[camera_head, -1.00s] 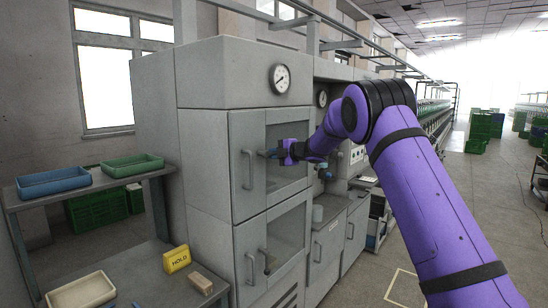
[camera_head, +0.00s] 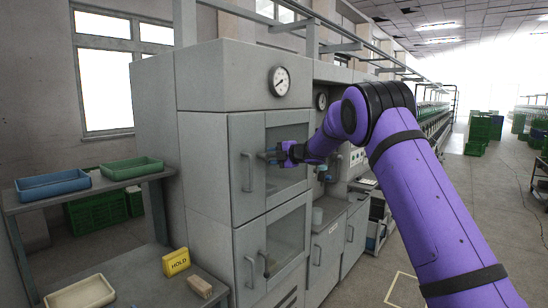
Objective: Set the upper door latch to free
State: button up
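The grey cabinet has an upper door (camera_head: 246,191) and a lower door (camera_head: 249,240), each with a window and a bar handle. The upper door looks closed. The upper door latch (camera_head: 268,154) is a small piece at the left edge of the upper window, partly hidden by my gripper. My gripper (camera_head: 280,153) is at the latch, reaching in from the right at the end of the purple arm. Its fingers are too small and covered to tell whether they are open or shut, or whether they touch the latch. The lower door latch (camera_head: 266,263) shows below, clear of my gripper.
A round gauge (camera_head: 280,81) sits above the upper door. At left, a shelf holds a blue tray (camera_head: 53,186) and a green tray (camera_head: 132,167). Below are a yellow HOLD sign (camera_head: 176,262), a small block (camera_head: 200,287) and a cream tray (camera_head: 80,293). The aisle floor at right is open.

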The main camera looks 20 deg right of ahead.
jog(key=v, duration=1)
jog(key=shift+s+d, duration=0.15)
jog(key=shift+s, duration=0.2)
jog(key=shift+r, duration=0.1)
jog(key=s+d+r+m+t+h, duration=0.1)
jog(key=s+d+r+m+h, duration=0.1)
jog(key=s+r+m+h, duration=0.55)
jog(key=s+d+r+m+t+h, duration=0.1)
jog(key=s+d+r+m+h, duration=0.15)
jog(key=s+r+m, duration=0.6)
jog(key=s+a+f+m+g, duration=0.2)
jog(key=s+f, duration=0.3)
jog(key=s, duration=0.8)
jog(key=s+a+f+m+g, duration=0.3)
jog(key=s+f+g, duration=0.1)
jog(key=s, duration=1)
jog(key=s+a+f+m+g, duration=0.3)
jog(key=s+f, duration=0.4)
jog(key=s, duration=0.6)
jog(key=shift+s+m, duration=0.3)
jog(key=shift+s, duration=0.05)
